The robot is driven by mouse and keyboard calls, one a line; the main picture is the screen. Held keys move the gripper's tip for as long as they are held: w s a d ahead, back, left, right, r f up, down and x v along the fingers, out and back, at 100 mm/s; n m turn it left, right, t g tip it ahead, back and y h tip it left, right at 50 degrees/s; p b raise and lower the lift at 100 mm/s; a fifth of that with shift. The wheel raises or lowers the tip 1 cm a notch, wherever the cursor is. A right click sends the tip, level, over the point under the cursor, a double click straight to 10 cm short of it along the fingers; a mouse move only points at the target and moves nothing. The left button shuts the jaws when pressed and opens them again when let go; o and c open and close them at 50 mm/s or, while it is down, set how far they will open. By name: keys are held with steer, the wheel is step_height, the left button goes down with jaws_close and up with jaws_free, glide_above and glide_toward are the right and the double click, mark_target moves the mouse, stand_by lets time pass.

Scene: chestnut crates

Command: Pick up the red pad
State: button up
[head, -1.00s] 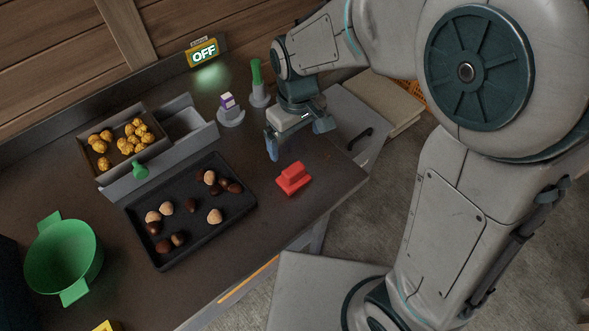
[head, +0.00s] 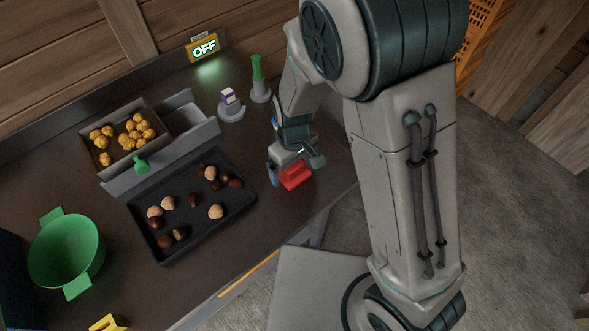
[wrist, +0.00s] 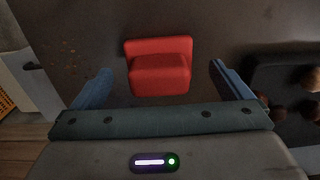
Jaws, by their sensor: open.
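The red pad (head: 295,177) lies on the dark table near its front right edge, just right of the black tray. It is a small red block with a raised part. In the wrist view the red pad (wrist: 160,68) sits between the two blue fingers, with a gap on each side. My gripper (head: 293,172) is open and is over the pad, pointing down; it also shows in the wrist view (wrist: 158,82). The fingers do not touch the pad in the wrist view. In the head view my gripper partly hides the pad.
The black tray (head: 243,207) holds several chestnuts, left of the pad. Behind it is a crate (head: 84,138) of yellow nuts. A green pot (head: 66,262) stands at the left. An OFF sign (head: 204,48) glows.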

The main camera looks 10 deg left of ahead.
steer(key=shift+f, duration=0.9)
steer(key=c, duration=1.1)
steer(key=shift+r, duration=0.1)
